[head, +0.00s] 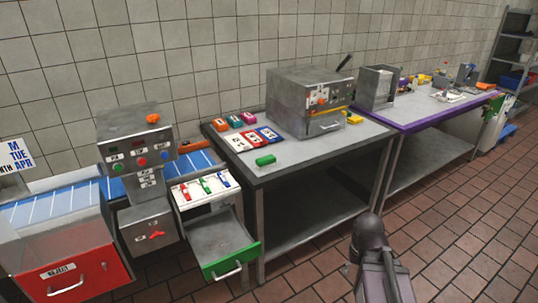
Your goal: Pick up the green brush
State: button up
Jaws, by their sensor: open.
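A small solid green object (265,160), which may be the green brush, lies near the front edge of the grey-topped table (318,160). It is too small to tell whether it has bristles. Nothing touches it. A dark grey part of my own arm shows at the lower right, in front of the table and well apart from the green object. My gripper's fingers cannot be seen.
Coloured number cards (254,139) lie behind the green object. A metal oven-like machine (310,102) stands to their right. A green-fronted drawer (230,262) sticks out left of the table. The tiled floor (450,240) at right is clear.

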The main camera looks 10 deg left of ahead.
aim_at(266, 163)
jog(key=u, duration=0.3)
jog(key=i, duration=1.15)
jog(key=u, duration=0.4)
